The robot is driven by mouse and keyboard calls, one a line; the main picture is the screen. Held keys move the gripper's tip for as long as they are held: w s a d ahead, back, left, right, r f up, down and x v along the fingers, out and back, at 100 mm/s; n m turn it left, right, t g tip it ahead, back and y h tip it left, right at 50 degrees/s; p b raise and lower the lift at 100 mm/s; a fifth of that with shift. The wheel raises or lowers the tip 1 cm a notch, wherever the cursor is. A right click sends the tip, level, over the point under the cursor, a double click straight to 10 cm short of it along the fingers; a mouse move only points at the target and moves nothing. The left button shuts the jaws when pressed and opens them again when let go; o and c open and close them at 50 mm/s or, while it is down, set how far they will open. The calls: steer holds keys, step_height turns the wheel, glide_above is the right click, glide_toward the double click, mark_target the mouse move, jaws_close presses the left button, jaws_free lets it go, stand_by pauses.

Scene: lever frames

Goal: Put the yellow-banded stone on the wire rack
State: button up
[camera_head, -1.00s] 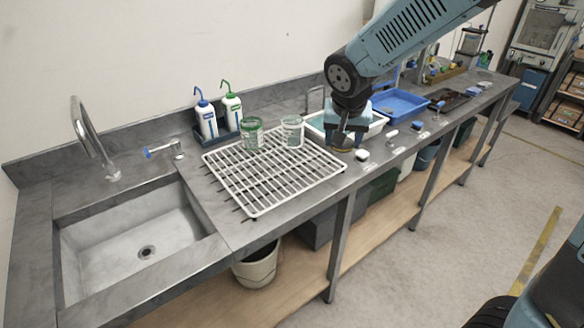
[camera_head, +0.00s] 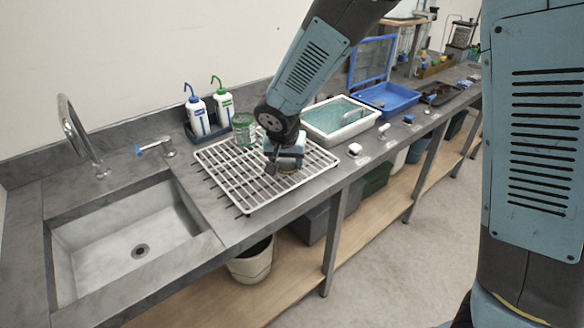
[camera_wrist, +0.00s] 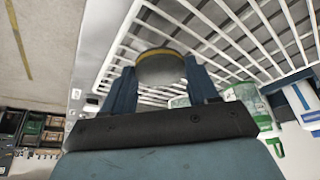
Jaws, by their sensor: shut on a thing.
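My gripper (camera_head: 284,160) is shut on the yellow-banded stone (camera_wrist: 160,70), a dark rounded grey piece with a yellow band along one edge. In the wrist view it sits between my two blue fingers. In the head view my gripper mostly hides it, and a small part shows low at the fingers, over the right part of the wire rack (camera_head: 247,197). The white rack lies flat on the grey bench and also shows behind the stone in the wrist view (camera_wrist: 213,45). I cannot tell whether the stone touches the bars.
A green-labelled jar (camera_head: 243,127) stands at the rack's back. A white tub of water (camera_head: 341,117) is right of the rack, with a blue tray (camera_head: 391,98) beyond. The sink (camera_head: 128,240) is left. The rack's front left is clear.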

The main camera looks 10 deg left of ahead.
step_height(320, 180, down, 2)
steer(key=shift+f, duration=0.1)
steer(key=shift+s+f, duration=0.1)
steer(key=shift+f, duration=0.15)
